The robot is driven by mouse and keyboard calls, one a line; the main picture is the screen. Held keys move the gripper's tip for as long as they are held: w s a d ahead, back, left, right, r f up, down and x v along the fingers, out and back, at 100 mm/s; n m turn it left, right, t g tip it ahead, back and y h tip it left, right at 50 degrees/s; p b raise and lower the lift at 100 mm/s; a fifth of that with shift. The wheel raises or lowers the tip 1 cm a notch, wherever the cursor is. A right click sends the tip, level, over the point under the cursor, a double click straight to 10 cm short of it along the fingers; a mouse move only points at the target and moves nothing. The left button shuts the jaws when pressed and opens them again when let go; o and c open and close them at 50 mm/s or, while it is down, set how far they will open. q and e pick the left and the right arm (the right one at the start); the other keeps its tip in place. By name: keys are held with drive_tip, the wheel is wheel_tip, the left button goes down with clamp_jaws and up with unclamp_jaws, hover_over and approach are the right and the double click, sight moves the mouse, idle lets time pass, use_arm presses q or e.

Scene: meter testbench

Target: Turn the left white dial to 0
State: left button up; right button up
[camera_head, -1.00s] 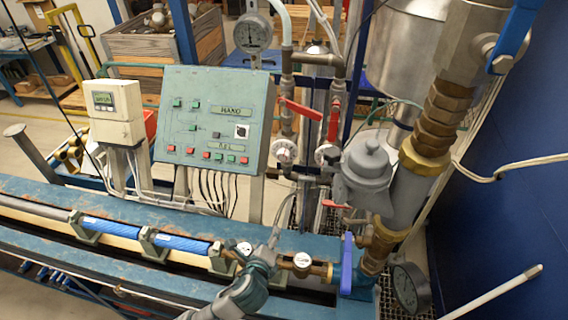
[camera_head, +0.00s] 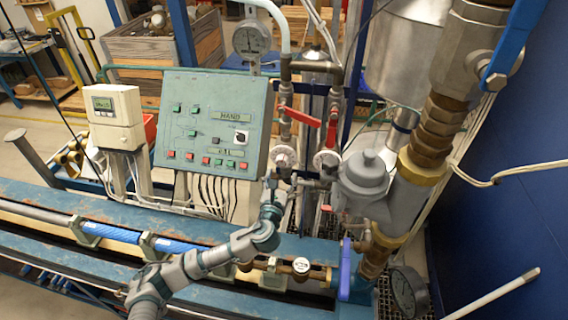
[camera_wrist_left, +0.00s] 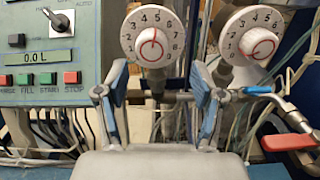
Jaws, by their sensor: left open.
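The left white dial (camera_head: 284,156) is a round numbered knob on the pipework right of the green panel. In the left wrist view this dial (camera_wrist_left: 153,37) faces me, with a red mark pointing about straight up, near the 4 and 5. The right white dial (camera_head: 326,157) is beside it and shows in the wrist view too (camera_wrist_left: 250,36). My left gripper (camera_head: 279,180) is just below the left dial. In the wrist view its two blue-padded fingers (camera_wrist_left: 160,80) are spread apart, below the dial and to either side, with nothing between them. My right gripper is not in view.
The green control panel (camera_head: 212,120) with buttons and a rotary switch stands left of the dials. Red-handled valves (camera_head: 300,117) are above them, and a red lever (camera_wrist_left: 289,142) lies at right in the wrist view. A grey meter body (camera_head: 363,180) is close on the right.

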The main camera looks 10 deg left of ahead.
sight(281, 164)
use_arm(q)
drive_tip(key=w, duration=0.4)
drive_tip(key=shift+w+a, duration=0.15)
drive_tip(key=shift+a, duration=0.2)
drive_tip(key=shift+w+a+f+p, duration=0.1)
drive_tip(key=shift+w+a+p, duration=0.2)
drive_tip(key=shift+w+a, duration=0.3)
drive_tip(key=shift+d, duration=0.3)
drive_tip(key=c, duration=0.3)
drive_tip(key=shift+s+d, duration=0.1)
drive_tip(key=shift+d, duration=0.2)
drive_tip(key=c, duration=0.8)
drive_tip(key=shift+c, duration=0.2)
drive_tip(key=shift+a, duration=0.2)
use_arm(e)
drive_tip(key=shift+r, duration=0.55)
